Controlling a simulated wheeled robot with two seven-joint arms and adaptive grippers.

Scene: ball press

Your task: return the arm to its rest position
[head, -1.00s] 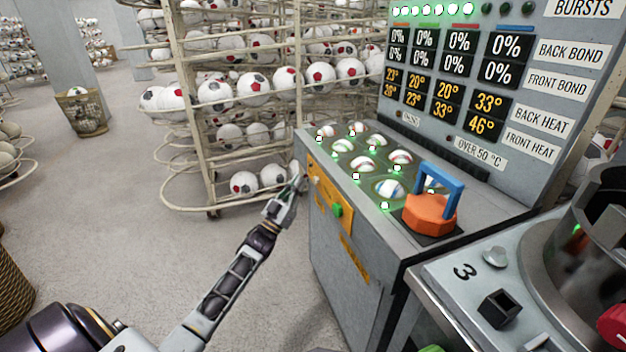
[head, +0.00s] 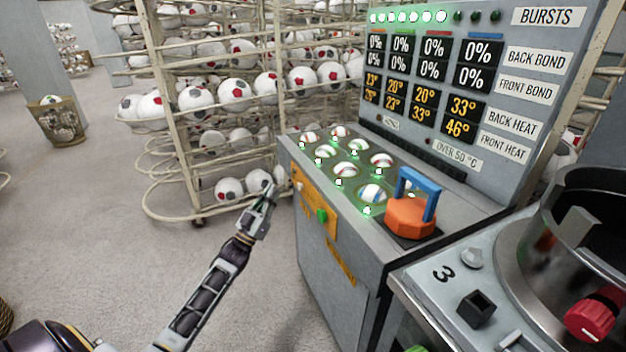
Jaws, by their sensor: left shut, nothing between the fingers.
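My left arm reaches in from the lower left. Its left gripper (head: 268,194) is shut and empty, pointing up and away in front of the left side of the grey machine cabinet (head: 345,270). It is near the yellow panel (head: 314,207) with a green button (head: 321,215), and a gap of floor shows between the hand and the cabinet. I cannot tell whether the fingertip touches anything. My right gripper is not in view.
Several balls sit in lit recesses on the cabinet top, beside an orange block with a blue handle (head: 411,212). A display board (head: 455,85) stands behind. A ball rack (head: 190,150) is at the back. A round machine (head: 530,245) stands at right.

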